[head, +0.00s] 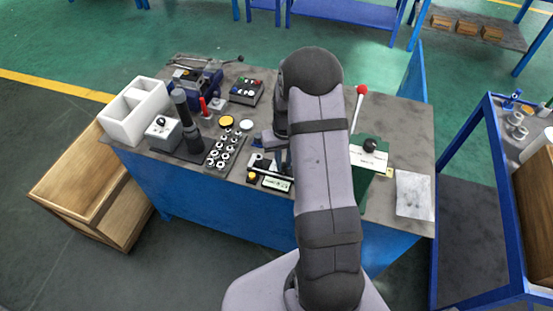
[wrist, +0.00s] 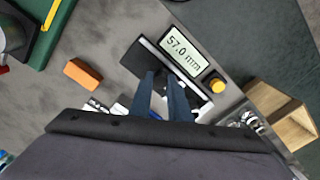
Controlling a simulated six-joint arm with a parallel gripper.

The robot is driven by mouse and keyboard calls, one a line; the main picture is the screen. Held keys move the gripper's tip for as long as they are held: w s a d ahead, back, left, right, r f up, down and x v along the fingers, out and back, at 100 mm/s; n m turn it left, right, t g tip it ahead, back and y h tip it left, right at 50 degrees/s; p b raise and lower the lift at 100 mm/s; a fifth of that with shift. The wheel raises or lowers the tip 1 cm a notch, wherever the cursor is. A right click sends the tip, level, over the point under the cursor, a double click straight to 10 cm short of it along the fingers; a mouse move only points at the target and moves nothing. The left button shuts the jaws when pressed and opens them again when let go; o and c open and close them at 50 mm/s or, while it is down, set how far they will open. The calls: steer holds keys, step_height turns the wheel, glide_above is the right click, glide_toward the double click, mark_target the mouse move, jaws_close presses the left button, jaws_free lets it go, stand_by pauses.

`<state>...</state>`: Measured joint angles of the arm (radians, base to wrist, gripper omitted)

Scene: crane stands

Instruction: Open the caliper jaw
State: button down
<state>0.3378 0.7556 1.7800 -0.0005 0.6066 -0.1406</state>
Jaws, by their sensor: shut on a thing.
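The caliper shows in the wrist view as a dark bar with a display (wrist: 186,52) reading 57.0 mm and a yellow button (wrist: 217,86) beside it. In the head view the caliper (head: 275,183) lies near the front edge of the bench, partly hidden by my arm. My gripper (wrist: 166,78) has its two dark fingers down at the caliper, shut on a part of it between them. The part held is mostly hidden by the fingers, so I cannot tell its exact shape.
An orange block (wrist: 83,74) lies left of the caliper. In the head view a tray of metal parts (head: 223,150), a white divided box (head: 136,112) and a red-knobbed lever (head: 359,91) stand on the bench. A paper sheet (head: 413,195) lies at the right, with some bare bench around it.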

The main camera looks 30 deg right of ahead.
mark_target(283, 164)
steer(key=c, duration=1.6)
jaws_free()
steer(key=shift+c, duration=0.2)
steer(key=shift+r, duration=0.15)
steer(key=shift+r+b, duration=0.6)
steer(key=shift+r, duration=2.95)
steer(key=shift+m+g, duration=0.6)
steer(key=shift+g, duration=0.1)
steer(key=s+f, duration=0.1)
steer(key=s, duration=0.1)
steer(key=s+a+f, duration=0.1)
steer(key=s, duration=0.1)
steer(key=s+a+f, duration=0.1)
steer(key=s, duration=0.1)
steer(key=shift+a+f, duration=0.1)
steer(key=shift+f, duration=0.1)
steer(key=s+a+r+n+p, duration=0.1)
steer(key=s+a+r, duration=0.25)
steer(key=s, duration=0.35)
steer(key=s+a+r+p, duration=0.1)
steer(key=s+a+r, duration=0.1)
steer(key=s+a, duration=0.45)
steer(key=r, duration=0.1)
steer(key=a+r+n+t, duration=0.1)
steer(key=r, duration=0.1)
steer(key=w+a+r+n+p, duration=0.1)
steer(key=r, duration=0.1)
steer(key=shift+r, duration=0.25)
